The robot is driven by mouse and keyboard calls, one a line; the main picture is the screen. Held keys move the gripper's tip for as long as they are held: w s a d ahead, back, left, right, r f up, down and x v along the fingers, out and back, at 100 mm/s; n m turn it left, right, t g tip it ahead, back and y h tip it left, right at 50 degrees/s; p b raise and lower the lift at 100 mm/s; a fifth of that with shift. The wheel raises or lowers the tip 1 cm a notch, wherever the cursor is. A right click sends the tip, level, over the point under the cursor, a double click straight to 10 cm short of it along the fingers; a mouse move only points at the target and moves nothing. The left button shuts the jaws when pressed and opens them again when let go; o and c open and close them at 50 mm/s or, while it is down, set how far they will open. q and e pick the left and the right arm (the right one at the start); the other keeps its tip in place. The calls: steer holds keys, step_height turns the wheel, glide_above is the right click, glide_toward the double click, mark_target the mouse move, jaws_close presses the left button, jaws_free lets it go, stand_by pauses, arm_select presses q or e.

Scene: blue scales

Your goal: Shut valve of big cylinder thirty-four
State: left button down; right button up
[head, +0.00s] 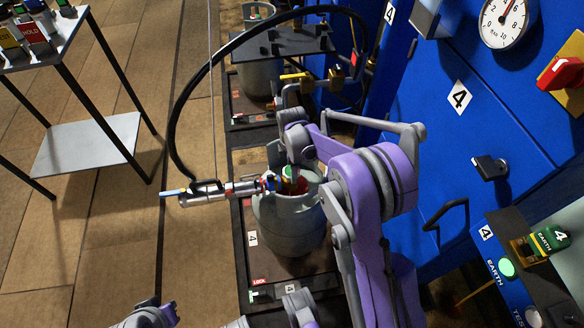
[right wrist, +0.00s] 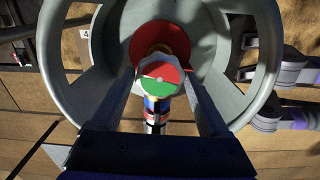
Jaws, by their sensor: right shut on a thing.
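A large grey cylinder (head: 290,228) with an open collar stands in the middle of the head view; I cannot read thirty-four on it. Its valve handwheel (right wrist: 160,82), with a red and green top, sits inside the collar. My right gripper (right wrist: 160,92) reaches down from above, its fingers on either side of the handwheel and shut on it. In the head view the wheel (head: 291,172) is partly hidden by my purple right arm. A metal coupling (head: 212,191) joins the valve side and sticks out left. My left gripper does not show clearly in either view.
A black hose (head: 190,95) arches from the coupling to the back. Another cylinder (head: 262,75) stands behind. Blue cabinets (head: 440,130) with a gauge (head: 503,22) close the right side. A side table (head: 88,143) stands at left, with bare floor between.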

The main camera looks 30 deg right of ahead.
steer(key=m, duration=0.4)
steer(key=shift+m, duration=0.3)
steer(key=m, duration=0.8)
steer(key=shift+b, duration=0.3)
steer(key=m, duration=0.4)
steer(key=shift+a+m, duration=0.1)
steer(key=shift+m, duration=0.2)
steer(key=m, duration=0.3)
steer(key=shift+m, duration=0.3)
steer(key=m, duration=0.4)
steer(key=shift+m+b, duration=0.3)
steer(key=shift+b, duration=0.05)
steer(key=m, duration=0.4)
steer(key=shift+m, duration=1.8)
